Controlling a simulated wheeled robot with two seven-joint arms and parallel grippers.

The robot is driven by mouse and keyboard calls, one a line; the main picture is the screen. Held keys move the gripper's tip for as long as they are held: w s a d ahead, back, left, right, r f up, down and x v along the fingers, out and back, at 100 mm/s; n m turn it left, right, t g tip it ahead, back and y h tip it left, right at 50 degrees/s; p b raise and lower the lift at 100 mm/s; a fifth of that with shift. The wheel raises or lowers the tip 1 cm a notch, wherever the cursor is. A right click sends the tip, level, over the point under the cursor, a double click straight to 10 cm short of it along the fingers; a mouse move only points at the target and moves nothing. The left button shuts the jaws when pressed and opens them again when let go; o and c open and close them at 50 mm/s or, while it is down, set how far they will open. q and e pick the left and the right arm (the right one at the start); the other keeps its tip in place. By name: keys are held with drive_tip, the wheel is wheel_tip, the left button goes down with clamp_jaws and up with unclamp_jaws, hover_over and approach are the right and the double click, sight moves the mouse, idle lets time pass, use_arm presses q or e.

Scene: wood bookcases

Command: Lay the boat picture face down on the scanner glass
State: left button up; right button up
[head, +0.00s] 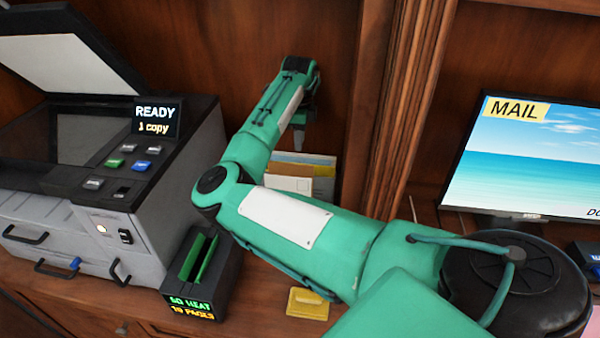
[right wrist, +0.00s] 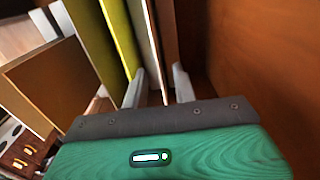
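The scanner (head: 150,215) stands at the left with its lid (head: 60,55) raised, and the dark glass (head: 75,135) is bare. Several upright cards or papers (head: 290,184) stand against the back, partly hidden by my right arm; I cannot tell which is the boat picture. My right gripper (head: 298,132) is above and behind them. In the right wrist view its two fingers (right wrist: 158,88) are apart, with the edges of thin upright panels (right wrist: 148,30) between or just beyond them. I cannot tell whether they touch. My left gripper is not in view.
A black device with a green slot (head: 198,270) stands right of the scanner. A yellow object (head: 307,303) lies on the desk under my right arm. A wooden post (head: 405,110) separates this bay from the monitor (head: 530,160) at the right.

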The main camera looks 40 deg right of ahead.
sight(300, 155)
drive_tip(key=shift+s+a+f+p, duration=0.15)
drive_tip(key=shift+f+p, duration=0.1)
drive_tip(key=shift+f, duration=1.2)
drive_tip(key=shift+s+f+p, duration=0.1)
drive_tip(key=shift+f+p, duration=0.1)
drive_tip(key=shift+f, duration=1.25)
clamp_jaws()
